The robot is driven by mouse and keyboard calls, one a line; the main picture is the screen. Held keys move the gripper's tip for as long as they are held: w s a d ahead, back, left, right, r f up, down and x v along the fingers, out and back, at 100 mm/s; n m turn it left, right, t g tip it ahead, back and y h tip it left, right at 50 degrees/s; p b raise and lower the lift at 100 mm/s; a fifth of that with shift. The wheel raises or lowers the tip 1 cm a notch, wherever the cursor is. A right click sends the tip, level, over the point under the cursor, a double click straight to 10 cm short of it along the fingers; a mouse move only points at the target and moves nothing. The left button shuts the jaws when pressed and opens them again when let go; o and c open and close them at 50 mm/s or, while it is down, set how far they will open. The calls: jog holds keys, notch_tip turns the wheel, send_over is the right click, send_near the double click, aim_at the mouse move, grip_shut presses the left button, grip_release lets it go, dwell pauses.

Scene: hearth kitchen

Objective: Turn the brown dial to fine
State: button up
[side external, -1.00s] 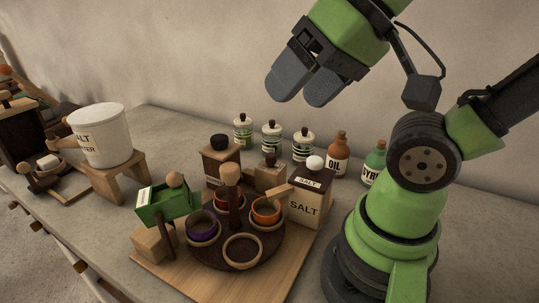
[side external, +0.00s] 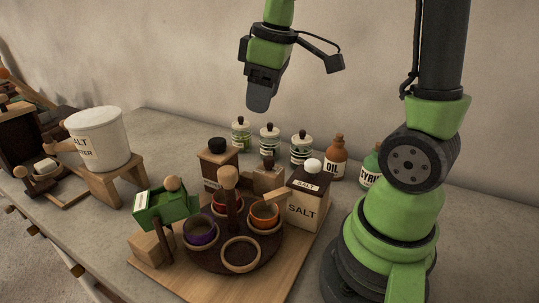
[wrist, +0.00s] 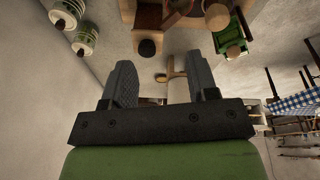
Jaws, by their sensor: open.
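No dial lettering or "fine" mark is readable. A brown box (side external: 220,170) with a dark round knob (side external: 217,145) on top stands behind the carousel, and its front label is too small to read. The knob also shows in the wrist view (wrist: 147,47). A smaller wooden box (side external: 268,179) with a dark brown knob (side external: 267,163) stands to its right. I cannot tell which knob is the brown dial. My gripper (side external: 259,102) hangs in the air above and behind these boxes, pointing down. In the wrist view its fingers (wrist: 160,82) are apart, touching neither knob.
The dark carousel (side external: 203,258) holds purple and orange cups around a wooden post. A green box (side external: 160,212) and a salt box (side external: 307,205) flank it. Several jars (side external: 270,140) and an oil bottle (side external: 336,160) stand behind. A white tub (side external: 98,138) sits on a wooden stand.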

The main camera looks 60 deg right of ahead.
aim_at(270, 158)
jog(key=d+f+n+g, duration=0.1)
jog(key=d+f, duration=0.1)
jog(key=f, duration=0.3)
jog(key=w+d+f+n, duration=0.1)
jog(key=d+f, duration=0.1)
jog(key=f, duration=0.4)
jog(key=w+d+f+n+g, duration=0.1)
jog(key=d+f, duration=0.1)
jog(key=f, duration=0.4)
jog(key=shift+w+d+n+g, duration=0.1)
jog(key=shift+d+n+g, duration=0.2)
jog(key=shift+n, duration=0.1)
jog(key=c, duration=0.9)
